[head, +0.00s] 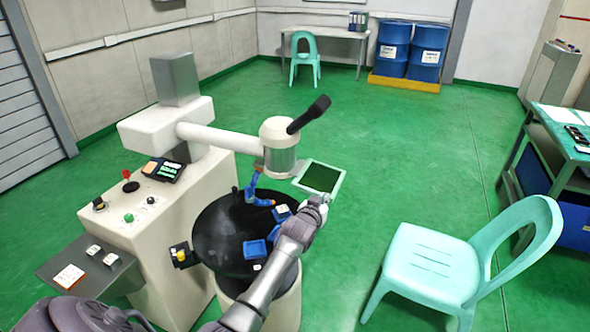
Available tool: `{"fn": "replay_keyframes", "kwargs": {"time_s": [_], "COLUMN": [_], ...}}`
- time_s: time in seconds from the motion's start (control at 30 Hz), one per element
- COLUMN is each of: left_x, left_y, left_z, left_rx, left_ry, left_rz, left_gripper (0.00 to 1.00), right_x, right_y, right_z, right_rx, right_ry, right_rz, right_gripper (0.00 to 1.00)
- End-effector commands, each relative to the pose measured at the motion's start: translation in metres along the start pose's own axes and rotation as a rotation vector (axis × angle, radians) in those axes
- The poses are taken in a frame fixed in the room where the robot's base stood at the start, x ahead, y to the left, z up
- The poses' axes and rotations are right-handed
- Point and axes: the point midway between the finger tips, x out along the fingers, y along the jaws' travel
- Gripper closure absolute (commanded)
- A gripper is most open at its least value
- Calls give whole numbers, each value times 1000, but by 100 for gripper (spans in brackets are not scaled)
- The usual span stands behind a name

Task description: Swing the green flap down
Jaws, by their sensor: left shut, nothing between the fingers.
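The green flap (320,178) is a dark green pane in a pale frame. It sticks out to the right of the white cylindrical machine head (281,133), held out at its side. My left gripper (325,199) is small in the head view, at the flap's lower right edge, and is shut with nothing in it. I cannot tell whether it touches the frame. My right gripper is not in view.
Below the head is a round black worktable (222,228) with a blue hose (256,194) and small blue parts. A turquoise chair (432,262) stands at the right, near a green bench (556,134). Open green floor lies beyond the flap.

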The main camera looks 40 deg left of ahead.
Motion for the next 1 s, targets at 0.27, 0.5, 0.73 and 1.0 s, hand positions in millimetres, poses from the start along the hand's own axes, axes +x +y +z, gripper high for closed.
{"fn": "replay_keyframes", "kwargs": {"time_s": [0.27,0.5,0.73,1.0], "left_x": [9,16,22,27], "left_y": [0,-8,-21,-42], "left_z": [38,64,86,107], "left_rx": [254,478,691,940], "left_ry": [-1,0,0,0], "left_rz": [-65,-120,-174,-237], "left_gripper": [100,100,100,100], "right_x": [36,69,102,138], "right_y": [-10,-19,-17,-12], "right_z": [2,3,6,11], "right_rx": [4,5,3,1], "right_ry": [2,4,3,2], "right_rz": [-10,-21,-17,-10], "right_gripper": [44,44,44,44]}}
